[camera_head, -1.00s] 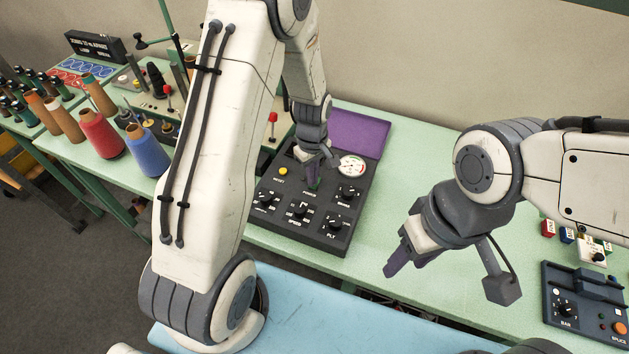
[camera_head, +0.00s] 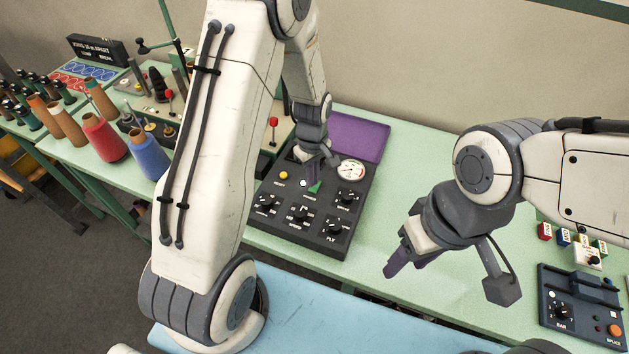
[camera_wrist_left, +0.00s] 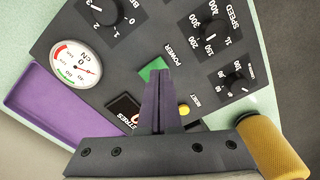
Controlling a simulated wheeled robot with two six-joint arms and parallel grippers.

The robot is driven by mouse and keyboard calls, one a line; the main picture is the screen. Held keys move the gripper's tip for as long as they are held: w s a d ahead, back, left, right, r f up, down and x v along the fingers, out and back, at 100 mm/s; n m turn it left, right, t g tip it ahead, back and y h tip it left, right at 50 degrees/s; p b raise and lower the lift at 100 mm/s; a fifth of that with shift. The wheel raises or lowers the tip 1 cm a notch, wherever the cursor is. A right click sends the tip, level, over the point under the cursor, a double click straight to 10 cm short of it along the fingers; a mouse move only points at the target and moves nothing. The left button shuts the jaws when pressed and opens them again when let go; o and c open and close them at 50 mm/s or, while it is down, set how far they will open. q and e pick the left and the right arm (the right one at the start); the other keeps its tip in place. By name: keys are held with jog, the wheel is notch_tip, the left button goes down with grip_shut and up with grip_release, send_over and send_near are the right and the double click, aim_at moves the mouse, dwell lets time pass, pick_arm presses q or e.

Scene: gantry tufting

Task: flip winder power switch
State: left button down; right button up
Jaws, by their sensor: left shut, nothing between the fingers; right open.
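The winder's dark control panel (camera_head: 290,235) lies on the green bench, with knobs marked speed, ply and brake and a round gauge (camera_head: 352,170). Its green power switch (camera_head: 315,187) shows just beside my left fingertips; in the left wrist view the green switch (camera_wrist_left: 153,68) sits at the fingertips next to the word POWER. My left gripper (camera_head: 311,180) is shut and empty, pointing down at the switch, and its fingers (camera_wrist_left: 160,75) hide part of it. I cannot tell whether they touch. My right gripper (camera_head: 394,262) is open and empty, right of the panel above the bench.
A yellow reset button (camera_head: 284,175) is near the switch. A purple tray (camera_head: 358,135) lies behind the panel. Red (camera_head: 104,137) and blue (camera_head: 148,153) yarn cones stand left of my left arm. A splice box (camera_head: 583,308) sits at the right. Bare bench lies between.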

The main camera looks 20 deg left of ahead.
aim_at(314, 190)
pick_arm(q)
notch_tip(314, 190, up, 5)
jog(key=p, duration=0.3)
jog(key=shift+f, duration=0.2)
dwell(0.3)
jog(key=s+d+r+m+b, duration=0.4)
jog(key=s+d+r+m, duration=0.3)
jog(key=s+d+m, duration=0.3)
jog(key=s+d+r+m+b, duration=0.1)
jog(key=s+d+m, duration=0.1)
jog(key=s+m, duration=0.2)
jog(key=s+d+r+m+h+b, duration=0.1)
jog(key=s+d+r+m+b, duration=0.1)
jog(key=s+m, duration=0.3)
jog(key=s, duration=0.4)
jog(key=shift+s+r, duration=0.25)
jog(key=shift+s, duration=0.15)
